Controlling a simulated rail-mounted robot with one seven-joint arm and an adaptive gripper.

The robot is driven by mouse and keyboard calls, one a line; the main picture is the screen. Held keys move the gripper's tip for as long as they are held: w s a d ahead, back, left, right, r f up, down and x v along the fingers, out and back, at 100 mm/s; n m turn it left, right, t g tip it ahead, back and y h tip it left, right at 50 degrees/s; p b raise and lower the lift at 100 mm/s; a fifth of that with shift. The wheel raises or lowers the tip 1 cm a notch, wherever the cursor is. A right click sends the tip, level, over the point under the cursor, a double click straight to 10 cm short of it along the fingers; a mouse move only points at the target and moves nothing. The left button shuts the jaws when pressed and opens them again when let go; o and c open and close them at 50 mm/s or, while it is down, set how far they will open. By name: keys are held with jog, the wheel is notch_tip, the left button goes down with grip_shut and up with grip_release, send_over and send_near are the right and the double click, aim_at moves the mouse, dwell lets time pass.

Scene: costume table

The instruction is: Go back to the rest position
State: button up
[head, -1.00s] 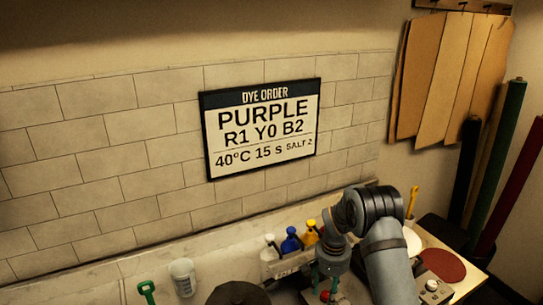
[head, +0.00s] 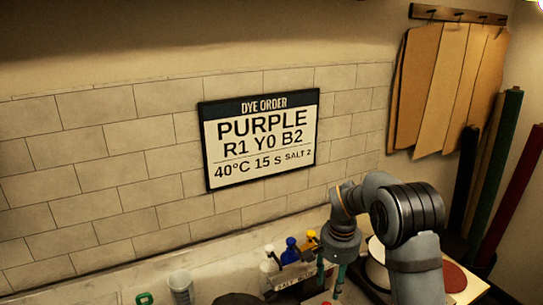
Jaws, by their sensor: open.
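My gripper (head: 331,277) hangs below my arm at the lower right of the head view, pointing down over the table. Its greenish fingers are apart, and nothing shows between them. The table surface under the fingertips is cut off by the bottom edge, so I cannot tell how high they are.
Bottles with white, blue (head: 290,252) and yellow tops stand in a labelled rack (head: 292,279) left of my gripper. A clear beaker (head: 181,286) and a green handle (head: 144,299) are at lower left. A dye order sign (head: 262,138) hangs on the tiled wall. Fabric rolls (head: 487,180) stand at right.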

jog(key=s+n, duration=0.1)
jog(key=s+r+n+t, duration=0.1)
jog(key=s+n, duration=0.1)
jog(key=s+r+n, duration=0.1)
jog(key=s+n, duration=0.1)
jog(key=shift+a+r+n, duration=0.15)
jog(key=shift+n, duration=0.15)
